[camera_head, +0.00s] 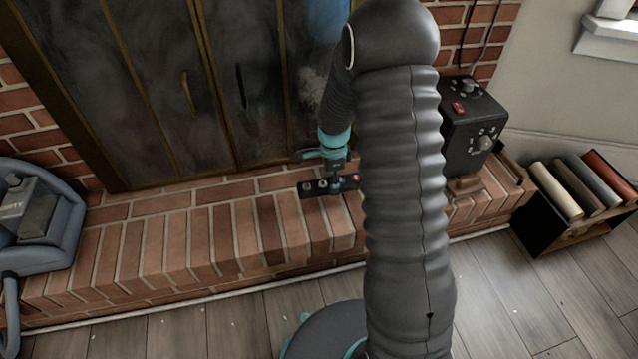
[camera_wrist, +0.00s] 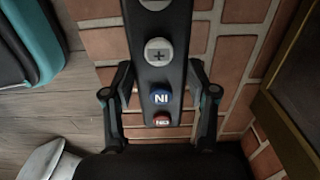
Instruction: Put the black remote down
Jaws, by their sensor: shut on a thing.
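The black remote (camera_head: 317,188) shows in the head view over the brick hearth (camera_head: 210,240), in front of the dark fireplace doors. In the wrist view the remote (camera_wrist: 158,78) runs up from between the fingers, with grey, blue and red buttons facing the camera. My gripper (camera_head: 337,184) points down and is shut on the remote, with one finger on each side of it in the wrist view (camera_wrist: 160,105). I cannot tell whether the remote touches the bricks or hangs just above them. My arm hides part of the hearth to its right.
A black box with knobs (camera_head: 472,135) stands on the hearth at right, with a small brown block (camera_head: 465,184) before it. A rack of books (camera_head: 575,190) is on the floor at right. A blue-grey machine (camera_head: 40,215) stands at left. The hearth's left middle is clear.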

